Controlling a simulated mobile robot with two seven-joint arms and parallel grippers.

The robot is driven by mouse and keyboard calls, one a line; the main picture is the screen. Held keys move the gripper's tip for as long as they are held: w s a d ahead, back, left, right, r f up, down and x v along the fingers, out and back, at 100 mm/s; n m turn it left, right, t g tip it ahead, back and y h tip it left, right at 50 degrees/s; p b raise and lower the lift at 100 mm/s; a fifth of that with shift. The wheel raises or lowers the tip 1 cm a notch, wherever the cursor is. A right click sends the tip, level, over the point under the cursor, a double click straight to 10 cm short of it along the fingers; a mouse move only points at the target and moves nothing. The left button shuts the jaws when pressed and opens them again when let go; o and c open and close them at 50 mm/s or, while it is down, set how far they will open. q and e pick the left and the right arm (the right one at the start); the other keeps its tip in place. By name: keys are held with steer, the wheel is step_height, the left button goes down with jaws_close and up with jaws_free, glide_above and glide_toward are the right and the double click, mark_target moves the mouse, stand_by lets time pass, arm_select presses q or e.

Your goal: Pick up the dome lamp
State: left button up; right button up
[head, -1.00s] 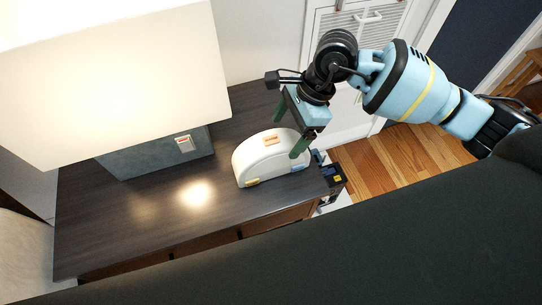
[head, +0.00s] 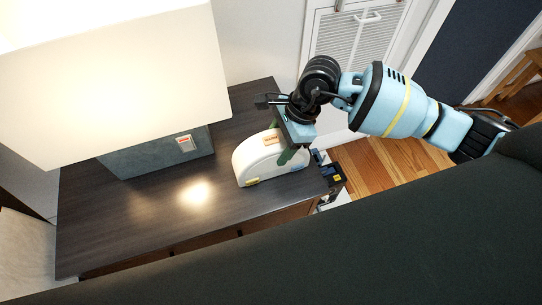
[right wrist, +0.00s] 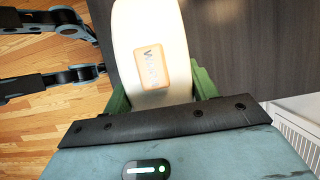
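The dome lamp (head: 257,163) is a white, half-round body with a small orange-framed label on top and small coloured feet. It stands upright on the dark dresser top (head: 140,225), near its right end. My right gripper (head: 287,149) is down over the lamp from above. In the right wrist view its green fingers (right wrist: 160,92) lie on either side of the white lamp (right wrist: 150,22), close to its sides. The fingers look open around it; contact is not clear, and the far finger is mostly hidden in the head view. My left gripper is out of view.
A big lit table lamp with a white shade (head: 110,85) and grey base (head: 160,153) stands left of the dome lamp. A small dark item with a yellow mark (head: 336,177) is at the dresser's right end. A white louvred door (head: 355,50) is behind.

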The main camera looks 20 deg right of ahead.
mark_target(278, 136)
jaws_close()
steer(key=shift+r, duration=0.1)
steer(key=shift+r, duration=0.5)
step_height(278, 136, up, 3)
steer(key=shift+f, duration=0.2)
steer(key=s+r+b, duration=0.1)
steer(key=s, duration=1.5)
steer(key=shift+r, duration=0.15)
steer(key=shift+w+a+b, duration=0.1)
steer(key=shift+b, duration=0.2)
